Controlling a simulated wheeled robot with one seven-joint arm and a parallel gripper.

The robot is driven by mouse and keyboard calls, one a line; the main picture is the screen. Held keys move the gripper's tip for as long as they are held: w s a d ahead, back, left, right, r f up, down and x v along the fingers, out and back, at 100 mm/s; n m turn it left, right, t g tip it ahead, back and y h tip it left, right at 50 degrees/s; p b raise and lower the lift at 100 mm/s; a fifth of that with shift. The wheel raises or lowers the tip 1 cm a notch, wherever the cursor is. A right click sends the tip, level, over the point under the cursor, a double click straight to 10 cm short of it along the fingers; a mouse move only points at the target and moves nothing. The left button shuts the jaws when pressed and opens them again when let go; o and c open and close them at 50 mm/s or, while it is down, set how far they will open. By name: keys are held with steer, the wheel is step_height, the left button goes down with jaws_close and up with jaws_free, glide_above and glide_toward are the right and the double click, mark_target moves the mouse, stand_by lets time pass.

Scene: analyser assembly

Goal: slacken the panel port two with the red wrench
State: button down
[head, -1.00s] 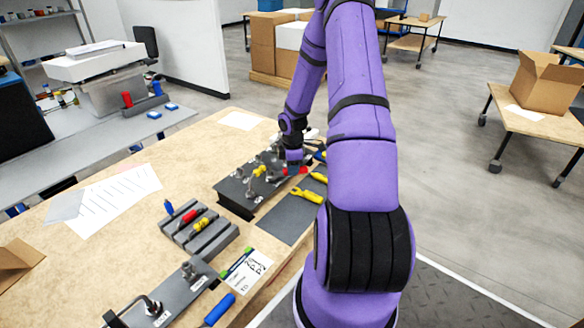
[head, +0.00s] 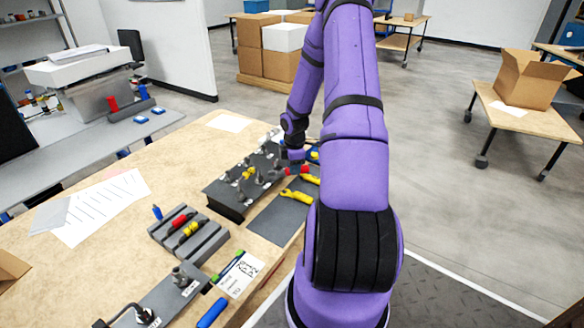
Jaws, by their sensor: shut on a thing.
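The dark panel block (head: 228,198) stands on the wooden bench with several grey port fittings and small yellow parts on top. My gripper (head: 290,164) is over the block's far right end, small and partly hidden by my own wrist. It is shut on the red wrench (head: 286,171), of which only a little red shows below the gripper. I cannot tell which port is port two, or whether the wrench sits around a fitting. A yellow-handled tool (head: 297,195) lies on the dark mat (head: 272,222) beside the block.
A grey rack (head: 205,243) holds red and yellow-handled tools nearer me. A second grey plate (head: 165,300) with fittings, a label card (head: 240,273) and a blue-handled tool (head: 211,313) are at the near edge. Paper sheets (head: 100,207) lie to the left, with bare bench around them.

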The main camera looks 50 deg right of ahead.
steer(key=shift+s+r, duration=0.1)
steer(key=shift+s, duration=0.05)
step_height(320, 180, up, 9)
steer(key=s, duration=0.2)
steer(key=shift+s, duration=0.35)
stand_by(0.4)
steer(key=s+a+f+m, duration=0.2)
steer(key=a+f+m, duration=0.4)
steer(key=a+m, duration=0.6)
steer(key=shift+s+a+m, duration=0.2)
steer(key=shift+m, duration=0.1)
